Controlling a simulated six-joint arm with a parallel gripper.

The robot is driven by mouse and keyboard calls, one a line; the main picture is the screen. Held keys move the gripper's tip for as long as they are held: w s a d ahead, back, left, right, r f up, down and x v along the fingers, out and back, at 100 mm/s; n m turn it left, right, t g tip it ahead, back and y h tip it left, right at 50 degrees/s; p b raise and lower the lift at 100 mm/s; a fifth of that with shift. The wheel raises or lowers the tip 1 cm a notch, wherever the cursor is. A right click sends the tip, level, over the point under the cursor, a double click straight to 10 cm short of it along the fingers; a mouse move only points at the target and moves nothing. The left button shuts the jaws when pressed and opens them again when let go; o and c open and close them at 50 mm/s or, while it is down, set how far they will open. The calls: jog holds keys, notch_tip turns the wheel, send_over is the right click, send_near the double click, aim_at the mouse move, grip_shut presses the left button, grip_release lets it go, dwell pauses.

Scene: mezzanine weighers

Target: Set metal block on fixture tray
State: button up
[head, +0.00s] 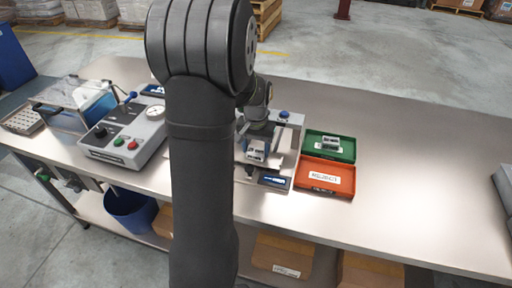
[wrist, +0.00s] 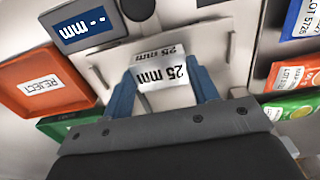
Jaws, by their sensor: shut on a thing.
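The metal block (wrist: 166,78), marked "25 mm", is between the two blue fingers of my gripper (wrist: 165,90) in the wrist view. My gripper is shut on it. In the head view my gripper (head: 257,146) is over the pale measuring station, with the block (head: 256,155) just below it. I cannot tell whether the block touches the plate under it. A small grey tray with a grid of holes (head: 22,121) is at the far left of the bench; I cannot tell whether it is the fixture tray. My arm hides part of the bench middle.
An orange REJECT tray (head: 327,178) and a green tray (head: 345,151) holding small metal pieces stand right of the station. A grey control box (head: 125,138) with gauge and buttons stands left. The bench's right side is clear.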

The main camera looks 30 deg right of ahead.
aim_at(256, 151)
jog(key=o, duration=1.1)
jog(key=shift+f, duration=0.1)
jog(key=shift+c, duration=0.2)
notch_tip(256, 151, up, 12)
jog(key=shift+r, duration=0.2)
jog(key=shift+f, duration=0.1)
notch_tip(256, 151, down, 12)
jog(key=shift+f, duration=0.25)
jog(key=shift+r, duration=2.1)
